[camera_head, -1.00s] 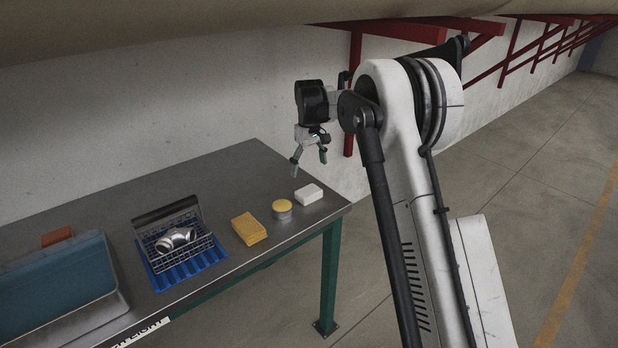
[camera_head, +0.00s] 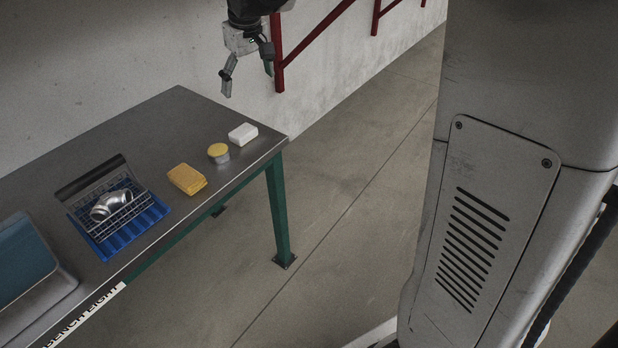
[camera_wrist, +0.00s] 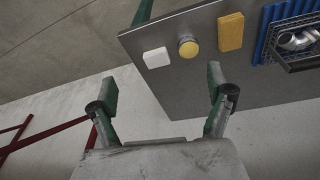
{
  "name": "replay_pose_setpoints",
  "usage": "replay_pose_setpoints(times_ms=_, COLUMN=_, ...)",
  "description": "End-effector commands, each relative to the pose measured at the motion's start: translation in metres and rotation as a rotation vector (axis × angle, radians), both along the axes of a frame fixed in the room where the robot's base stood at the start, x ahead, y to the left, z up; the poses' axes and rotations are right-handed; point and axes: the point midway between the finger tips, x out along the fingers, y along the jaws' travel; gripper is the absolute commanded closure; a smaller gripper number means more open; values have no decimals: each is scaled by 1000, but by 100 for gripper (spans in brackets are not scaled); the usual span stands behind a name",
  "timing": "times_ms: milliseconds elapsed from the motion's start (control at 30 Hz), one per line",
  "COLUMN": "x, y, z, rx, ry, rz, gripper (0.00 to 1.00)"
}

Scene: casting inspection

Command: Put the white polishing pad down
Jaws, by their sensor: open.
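The white polishing pad (camera_head: 243,134) lies flat on the grey metal bench (camera_head: 160,121), near its right end. In the wrist view the white pad (camera_wrist: 156,58) shows beyond and between my open fingers, apart from them. My gripper (camera_head: 247,88) is open and empty, raised above and behind the pad near the wall. In the wrist view my gripper (camera_wrist: 160,85) has its two green-padded fingers spread wide.
A round yellow-topped tin (camera_head: 218,152) and a yellow sponge-like block (camera_head: 187,179) lie left of the pad. A wire basket with a silver pipe elbow (camera_head: 108,205) stands on a blue tray (camera_head: 125,233). A teal-filled bin (camera_head: 22,262) stands at far left. Red wall brackets (camera_head: 318,35) are behind my gripper.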

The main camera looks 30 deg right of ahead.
Motion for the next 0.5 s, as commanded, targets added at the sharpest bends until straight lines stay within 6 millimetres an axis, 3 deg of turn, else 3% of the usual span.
replay_pose_setpoints(times_ms=33, x=-17, y=0, z=6, rx=3, ry=-16, rz=-11, gripper=15)
replay_pose_setpoints(times_ms=233, x=-76, y=0, z=19, rx=17, ry=-85, rz=-59, gripper=15)
replay_pose_setpoints(times_ms=500, x=-157, y=0, z=18, rx=41, ry=-176, rz=-123, gripper=15)
